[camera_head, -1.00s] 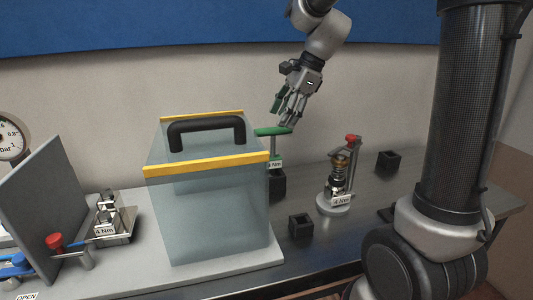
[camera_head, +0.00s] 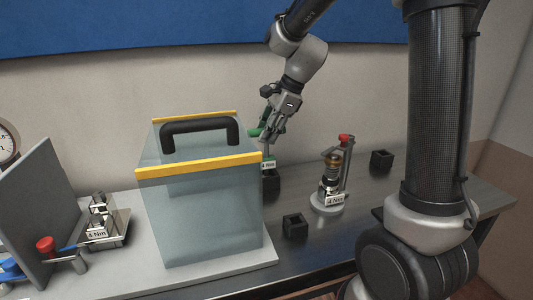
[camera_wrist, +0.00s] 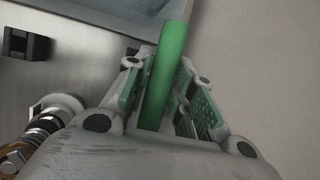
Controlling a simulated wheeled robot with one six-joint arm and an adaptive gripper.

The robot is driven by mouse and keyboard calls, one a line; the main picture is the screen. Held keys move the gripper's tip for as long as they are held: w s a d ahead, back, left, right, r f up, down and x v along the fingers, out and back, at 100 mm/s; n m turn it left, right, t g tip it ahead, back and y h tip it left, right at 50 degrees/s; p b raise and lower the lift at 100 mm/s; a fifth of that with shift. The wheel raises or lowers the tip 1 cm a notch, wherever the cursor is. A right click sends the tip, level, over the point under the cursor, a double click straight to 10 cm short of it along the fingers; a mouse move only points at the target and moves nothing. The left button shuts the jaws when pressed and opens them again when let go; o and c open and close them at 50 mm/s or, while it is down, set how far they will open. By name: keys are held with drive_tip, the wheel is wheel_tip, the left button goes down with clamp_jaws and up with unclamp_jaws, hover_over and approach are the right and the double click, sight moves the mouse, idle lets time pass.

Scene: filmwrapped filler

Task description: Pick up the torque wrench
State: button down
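The torque wrench is a T-shaped tool with a green handle (camera_head: 255,132) and a "4 Nm" tag (camera_head: 268,165). It stands upright in a black square holder (camera_head: 271,184) behind the right side of the clear cover. My gripper (camera_head: 269,131) is at the handle from above. In the wrist view the green handle (camera_wrist: 164,75) runs between the two green-padded fingers (camera_wrist: 163,92). A narrow gap shows at the left finger; the right finger is close to the handle, and contact there is unclear. The fingers partly hide the handle in the head view.
A clear box cover (camera_head: 205,215) with yellow edges and a black handle stands close left of the wrench. A spring fixture (camera_head: 330,185) with a red knob is on the right. Empty black holders (camera_head: 295,226) (camera_head: 381,160) stand on the metal bench. A wall is behind.

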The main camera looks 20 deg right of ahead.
drive_tip(key=shift+r, duration=0.1)
wheel_tip(320, 180, up, 10)
drive_tip(key=shift+f, duration=0.1)
idle(0.5)
idle(1.9)
